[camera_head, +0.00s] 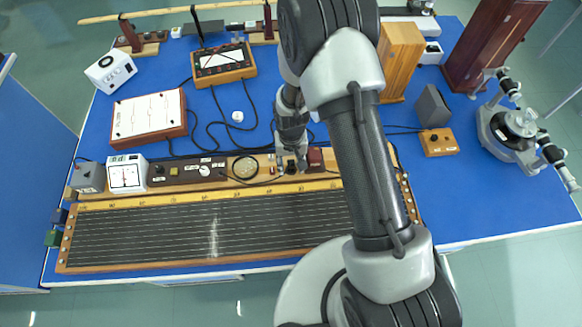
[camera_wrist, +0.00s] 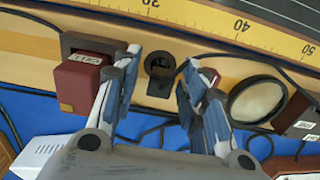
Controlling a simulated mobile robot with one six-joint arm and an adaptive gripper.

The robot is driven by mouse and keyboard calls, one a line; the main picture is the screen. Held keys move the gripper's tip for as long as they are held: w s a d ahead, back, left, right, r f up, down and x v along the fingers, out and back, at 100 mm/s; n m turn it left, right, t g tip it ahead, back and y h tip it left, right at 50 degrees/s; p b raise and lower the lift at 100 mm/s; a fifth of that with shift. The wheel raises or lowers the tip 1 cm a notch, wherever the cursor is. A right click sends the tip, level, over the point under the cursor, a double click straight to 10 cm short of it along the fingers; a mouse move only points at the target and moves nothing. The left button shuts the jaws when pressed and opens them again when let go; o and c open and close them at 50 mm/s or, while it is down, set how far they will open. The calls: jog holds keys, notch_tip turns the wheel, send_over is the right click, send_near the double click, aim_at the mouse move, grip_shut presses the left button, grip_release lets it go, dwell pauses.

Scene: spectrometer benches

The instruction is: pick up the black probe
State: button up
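The black probe (camera_wrist: 159,72) sits on the wooden strip beside the yellow scale, in the wrist view. It is a small black piece with a rounded top and a darker block below, and a black cable shows just to its right. My gripper (camera_wrist: 160,63) is open, with one finger on each side of the probe and visible gaps between. I cannot tell how far above it the fingertips are. In the head view my gripper (camera_head: 290,164) points down at the back edge of the long wire board (camera_head: 150,232); the probe is mostly hidden there.
A dark red block (camera_wrist: 85,82) stands close left of my gripper. A round coil or dial (camera_wrist: 256,101) lies close to the right. In the head view, a white meter (camera_head: 127,173) and a wooden box (camera_head: 399,62) stand on the blue bench, with loose cables behind the board.

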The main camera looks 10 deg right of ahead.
jog(key=shift+c, duration=0.3)
grip_shut()
jog(key=shift+r, duration=0.15)
